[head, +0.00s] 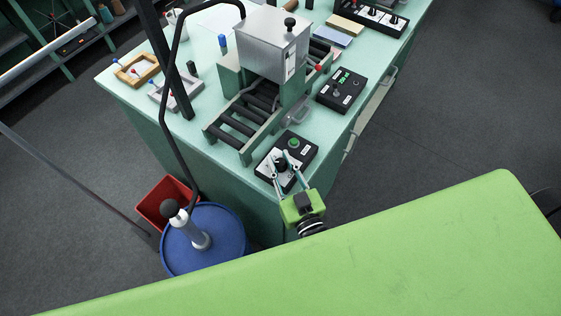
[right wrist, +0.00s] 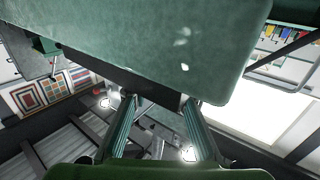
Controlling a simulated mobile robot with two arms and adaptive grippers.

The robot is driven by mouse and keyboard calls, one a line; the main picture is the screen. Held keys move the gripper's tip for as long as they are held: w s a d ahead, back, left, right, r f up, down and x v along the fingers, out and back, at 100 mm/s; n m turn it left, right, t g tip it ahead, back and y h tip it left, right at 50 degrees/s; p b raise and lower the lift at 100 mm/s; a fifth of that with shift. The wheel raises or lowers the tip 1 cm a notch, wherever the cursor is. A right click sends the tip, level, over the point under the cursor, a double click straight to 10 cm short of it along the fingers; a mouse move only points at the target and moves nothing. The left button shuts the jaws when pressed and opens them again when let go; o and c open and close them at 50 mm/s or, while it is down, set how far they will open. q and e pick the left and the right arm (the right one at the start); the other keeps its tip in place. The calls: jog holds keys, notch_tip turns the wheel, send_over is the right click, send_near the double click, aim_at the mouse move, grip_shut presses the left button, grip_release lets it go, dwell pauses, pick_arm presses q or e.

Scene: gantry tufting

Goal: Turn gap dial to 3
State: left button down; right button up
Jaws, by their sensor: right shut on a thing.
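A black control box (head: 299,146) sits at the near corner of the pale green table. It has a green round button (head: 294,143) and a white-faced dial with a dark knob (head: 281,163). My right gripper (head: 281,167) reaches the box from the near side, its two fingers closed around the dial knob. The dial's numbers and pointer are too small and covered to read. In the right wrist view the two fingers (right wrist: 162,100) show apart, their tips against a dark edge; the knob cannot be made out there. My left gripper is not in view.
A roller machine with a metal box (head: 270,40) stands behind the control box. A second black box with a green display (head: 342,90) is to the right. A blue drum (head: 230,236) and a red bin (head: 160,197) stand on the floor at left. The floor at right is clear.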

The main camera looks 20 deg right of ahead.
jog(key=o, duration=1.1)
jog(key=s, duration=1.2)
jog(key=shift+d, duration=0.45)
jog(key=shift+c, duration=0.2)
